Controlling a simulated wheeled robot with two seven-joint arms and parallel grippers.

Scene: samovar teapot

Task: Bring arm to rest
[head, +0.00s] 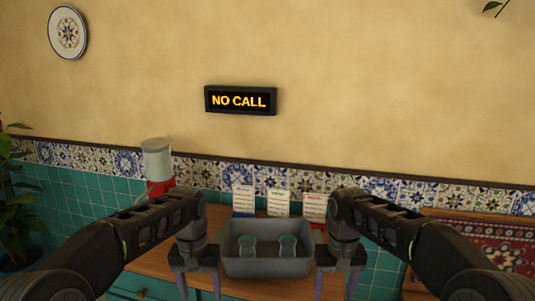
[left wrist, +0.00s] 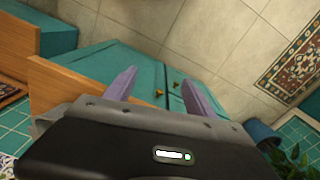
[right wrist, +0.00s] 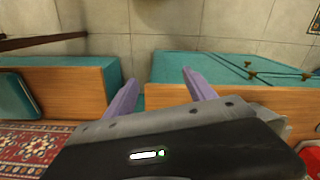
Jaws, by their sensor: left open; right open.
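My left gripper (head: 199,285) hangs at the left end of a grey tray, fingers down. In the left wrist view its two purple fingers (left wrist: 158,92) are spread apart with nothing between them. My right gripper (head: 336,285) hangs at the right end of the tray, also fingers down. In the right wrist view its fingers (right wrist: 157,92) are apart and empty. The grey tray (head: 267,268) sits between the two grippers and holds two greenish glasses, a left one (head: 248,246) and a right one (head: 287,246). Whether either gripper touches the tray cannot be told.
A wooden-topped teal cabinet (head: 150,262) is below. Behind the tray stand several cards, one in the middle (head: 278,203). A grey-and-red dispenser (head: 157,160) stands at the back left. A sign reading "NO CALL" (head: 240,100) hangs on the wall. A patterned rug (head: 490,245) is at right.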

